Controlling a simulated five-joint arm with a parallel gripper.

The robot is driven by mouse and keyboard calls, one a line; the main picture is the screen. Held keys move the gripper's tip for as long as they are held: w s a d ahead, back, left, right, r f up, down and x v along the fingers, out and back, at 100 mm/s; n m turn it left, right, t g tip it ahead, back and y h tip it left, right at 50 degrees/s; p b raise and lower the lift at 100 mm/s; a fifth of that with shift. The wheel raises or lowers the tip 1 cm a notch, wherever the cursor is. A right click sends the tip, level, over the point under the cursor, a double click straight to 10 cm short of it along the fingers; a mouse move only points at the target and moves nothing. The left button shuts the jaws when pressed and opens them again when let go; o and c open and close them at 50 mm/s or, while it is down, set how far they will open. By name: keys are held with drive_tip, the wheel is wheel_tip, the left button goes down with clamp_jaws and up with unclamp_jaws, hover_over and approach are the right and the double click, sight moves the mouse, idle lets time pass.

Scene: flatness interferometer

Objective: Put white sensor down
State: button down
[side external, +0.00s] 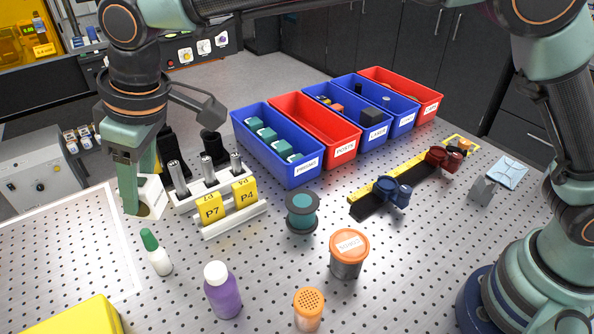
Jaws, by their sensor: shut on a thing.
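The white sensor (153,193) is a small white block with a dark round opening low on its front, at the left of the perforated table. My gripper (138,200) points down and is shut on the white sensor, its green finger covering the block's left side. The sensor is beside the left end of the white post rack. I cannot tell whether its underside touches the table.
A white rack (238,222) with metal posts and yellow P7 and P4 tags stands just right. A green-capped bottle (156,252) and purple bottle (222,290) stand in front. Blue and red bins (285,160) line the back. A white-framed area (70,250) lies left.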

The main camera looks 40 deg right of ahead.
drive_tip(key=s+a+n, duration=0.1)
drive_tip(key=s+a, duration=0.5)
drive_tip(key=s, duration=0.2)
drive_tip(key=shift+g, duration=0.3)
drive_tip(key=f, duration=2)
drive_tip(key=shift+s+d, duration=0.1)
drive_tip(key=shift+d, duration=0.1)
drive_tip(key=shift+f, duration=0.15)
drive_tip(key=shift+c, duration=1.6)
unclamp_jaws()
